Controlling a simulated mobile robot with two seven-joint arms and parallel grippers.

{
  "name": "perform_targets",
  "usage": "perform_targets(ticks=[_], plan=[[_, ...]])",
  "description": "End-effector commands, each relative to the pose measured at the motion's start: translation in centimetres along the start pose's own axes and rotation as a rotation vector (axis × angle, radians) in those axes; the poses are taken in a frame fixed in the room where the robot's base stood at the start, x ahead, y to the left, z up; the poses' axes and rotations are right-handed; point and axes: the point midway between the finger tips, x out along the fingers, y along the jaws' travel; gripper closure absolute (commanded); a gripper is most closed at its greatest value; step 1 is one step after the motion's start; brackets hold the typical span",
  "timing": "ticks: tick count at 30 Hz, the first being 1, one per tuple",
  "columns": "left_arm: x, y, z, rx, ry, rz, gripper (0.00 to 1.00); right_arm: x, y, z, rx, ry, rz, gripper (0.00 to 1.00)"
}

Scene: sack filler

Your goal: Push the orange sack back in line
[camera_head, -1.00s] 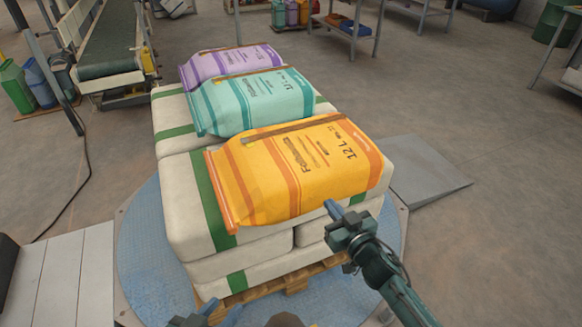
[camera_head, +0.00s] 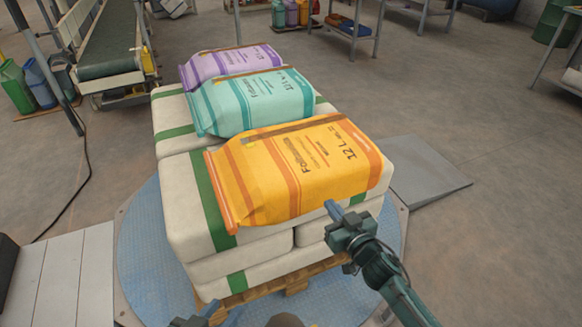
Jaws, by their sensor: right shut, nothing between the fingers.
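The orange sack (camera_head: 300,168) lies on top of a stack of white sacks with green bands (camera_head: 190,205). It is the nearest of three coloured sacks lying side by side, behind it a teal sack (camera_head: 250,100) and a purple sack (camera_head: 230,62). My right gripper (camera_head: 333,208) is shut and empty, its fingertip at the near lower edge of the orange sack. I cannot tell whether it touches. My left gripper (camera_head: 200,318) shows only in part at the bottom edge, low in front of the stack, and its jaws cannot be judged.
The stack rests on a wooden pallet (camera_head: 293,283) on a round blue plate (camera_head: 150,270). A grey ramp (camera_head: 428,172) lies to the right. A conveyor (camera_head: 108,45) stands at the back left, with jugs (camera_head: 38,83) beside it. Open floor lies to the right.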

Motion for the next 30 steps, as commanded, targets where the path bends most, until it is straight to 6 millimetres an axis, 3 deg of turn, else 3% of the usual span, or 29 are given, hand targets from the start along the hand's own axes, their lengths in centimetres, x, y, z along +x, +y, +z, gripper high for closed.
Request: perform_targets(ticks=[30], plan=[[0.1,-0.1,0.2,-0.003,0.001,-0.001,0.64,1.1,0.0,-0.1,0.000,0.000,0.000,1.00]])
